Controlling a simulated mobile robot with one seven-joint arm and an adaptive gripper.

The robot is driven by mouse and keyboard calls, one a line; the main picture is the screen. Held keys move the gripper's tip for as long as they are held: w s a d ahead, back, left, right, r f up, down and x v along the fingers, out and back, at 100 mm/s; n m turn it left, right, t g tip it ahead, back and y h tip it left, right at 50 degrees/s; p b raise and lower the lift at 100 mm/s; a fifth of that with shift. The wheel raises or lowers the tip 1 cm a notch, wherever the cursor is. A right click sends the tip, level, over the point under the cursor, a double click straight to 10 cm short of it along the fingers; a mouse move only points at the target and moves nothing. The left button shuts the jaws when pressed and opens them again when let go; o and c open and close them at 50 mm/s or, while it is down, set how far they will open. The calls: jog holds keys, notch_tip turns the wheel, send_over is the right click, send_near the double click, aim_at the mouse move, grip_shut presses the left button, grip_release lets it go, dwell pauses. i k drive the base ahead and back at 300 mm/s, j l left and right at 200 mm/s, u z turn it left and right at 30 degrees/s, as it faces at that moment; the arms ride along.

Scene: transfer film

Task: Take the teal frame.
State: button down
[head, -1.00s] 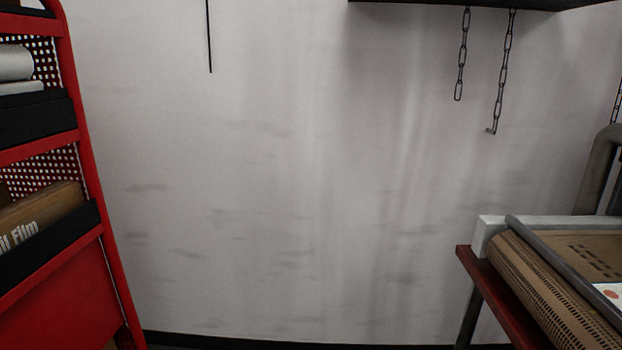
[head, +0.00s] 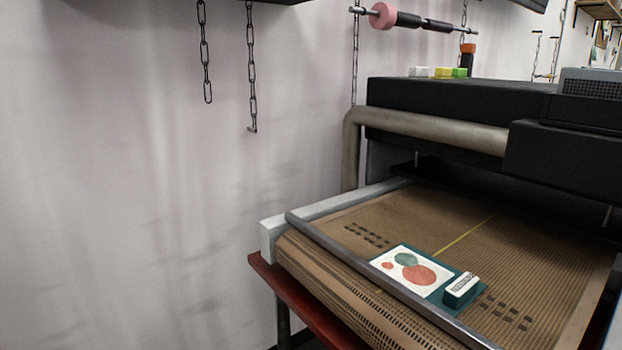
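A flat teal piece (head: 440,294), which looks like the teal frame, lies on the brown mesh conveyor belt (head: 520,240) near its front rail. A white card (head: 400,266) with green and red round shapes lies at its left part, and I cannot tell whether the card is set in it or on top. A small block (head: 461,289) with a white lettered top and dark teal sides stands at its right part and hides some of it. My gripper is not in view.
A grey rail (head: 375,280) runs along the belt's front edge, above a red table edge (head: 290,295). A large black machine housing (head: 450,105) with a thick grey pipe (head: 430,130) overhangs the belt's back. Chains (head: 251,70) hang at upper left. The left side shows bare wall.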

aim_at(452, 290)
jog(key=i+j+z, duration=0.15)
jog(key=z, duration=0.2)
jog(key=i+j+z, duration=0.1)
jog(key=j+z, duration=0.25)
jog(key=i+j+z, duration=0.1)
jog(key=j+z, duration=0.25)
jog(key=i+j+z, duration=0.15)
jog(key=j+z, duration=0.2)
jog(key=j, duration=0.3)
jog(key=j+z, duration=0.35)
jog(key=j, duration=0.25)
jog(key=l+z, duration=0.15)
jog(key=l, duration=0.35)
jog(key=i+l+z, duration=0.15)
jog(key=l, duration=0.3)
jog(key=l+z, duration=0.15)
jog(key=l, duration=0.3)
jog(key=i, duration=0.05)
